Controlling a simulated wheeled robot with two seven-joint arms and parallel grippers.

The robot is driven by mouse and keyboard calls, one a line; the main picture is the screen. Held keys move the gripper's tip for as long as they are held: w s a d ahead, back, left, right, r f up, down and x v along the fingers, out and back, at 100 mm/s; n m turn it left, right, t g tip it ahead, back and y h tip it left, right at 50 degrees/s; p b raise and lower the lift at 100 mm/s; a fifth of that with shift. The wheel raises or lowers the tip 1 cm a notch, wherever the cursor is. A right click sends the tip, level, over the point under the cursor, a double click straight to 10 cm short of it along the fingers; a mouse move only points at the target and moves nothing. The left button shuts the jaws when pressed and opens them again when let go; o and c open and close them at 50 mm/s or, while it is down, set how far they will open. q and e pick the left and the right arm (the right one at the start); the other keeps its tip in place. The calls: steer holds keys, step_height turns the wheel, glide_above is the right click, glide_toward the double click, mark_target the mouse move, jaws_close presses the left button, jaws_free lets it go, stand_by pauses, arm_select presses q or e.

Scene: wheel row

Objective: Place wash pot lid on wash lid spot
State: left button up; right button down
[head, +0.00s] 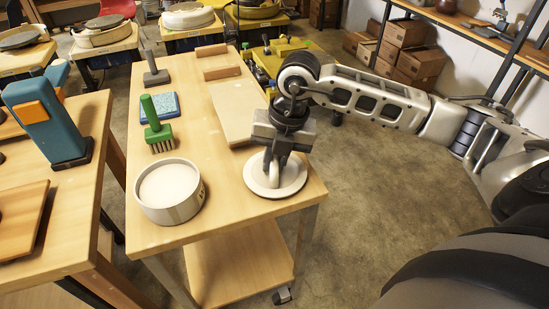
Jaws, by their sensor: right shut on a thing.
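The wash pot lid (257,184) is a pale round disc with a raised handle, at the front right corner of the wooden table (228,215). My right gripper (274,168) comes down from above and is shut on the lid's handle. The lid looks level, on the tabletop or very close above it; I cannot tell which. No separate wash lid spot shows, and the tabletop under the lid is hidden. The wash pot (171,205), a grey round pot with pale content, stands uncovered to the left of the lid. My left gripper is not in view.
A green brush (157,124), a blue sponge (171,104), a grey-based tool (154,73) and a pale board (231,115) lie farther back on the table. A teal and orange device (46,118) stands on the left table. Open floor lies to the right.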

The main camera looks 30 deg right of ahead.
mark_target(286, 173)
steer(key=shift+f, duration=0.1)
steer(key=c, duration=1.4)
jaws_free()
steer(key=shift+r, duration=0.25)
steer(key=r, duration=0.4)
steer(key=s+d+r, duration=0.1)
steer(key=r, duration=0.6)
steer(key=shift+s+d+r, duration=0.2)
steer(key=shift+d+r, duration=0.1)
steer(key=shift+d, duration=0.1)
